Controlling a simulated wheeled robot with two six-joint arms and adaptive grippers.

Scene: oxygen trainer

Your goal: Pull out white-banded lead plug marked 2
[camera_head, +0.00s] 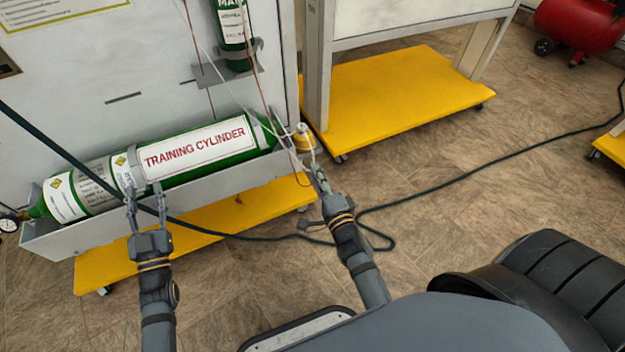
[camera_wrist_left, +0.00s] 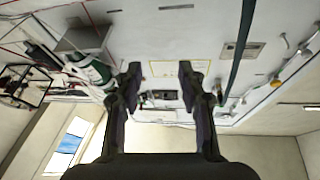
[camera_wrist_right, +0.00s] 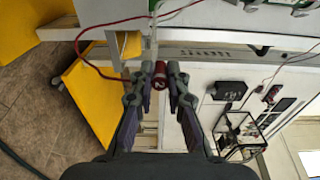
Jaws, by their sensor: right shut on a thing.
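A dark red lead plug (camera_wrist_right: 161,76) sits between the fingertips of my right gripper (camera_wrist_right: 160,78) in the right wrist view. A small pale mark shows on its round end, too small to read surely; I cannot make out a white band. My right gripper also shows in the head view (camera_head: 312,166), shut beside the right end of the green training cylinder (camera_head: 200,150). My left gripper (camera_head: 144,192) is open and empty in front of that cylinder. Its spread fingers show in the left wrist view (camera_wrist_left: 158,82). The plug's seat is hidden.
Thin red and white leads hang by the wall panel near my right gripper. A brass-coloured fitting (camera_head: 304,140) is just beyond it. A grey tray (camera_head: 60,240) holds the cylinder above a yellow base (camera_head: 205,232). A dark hose (camera_head: 450,185) crosses the floor.

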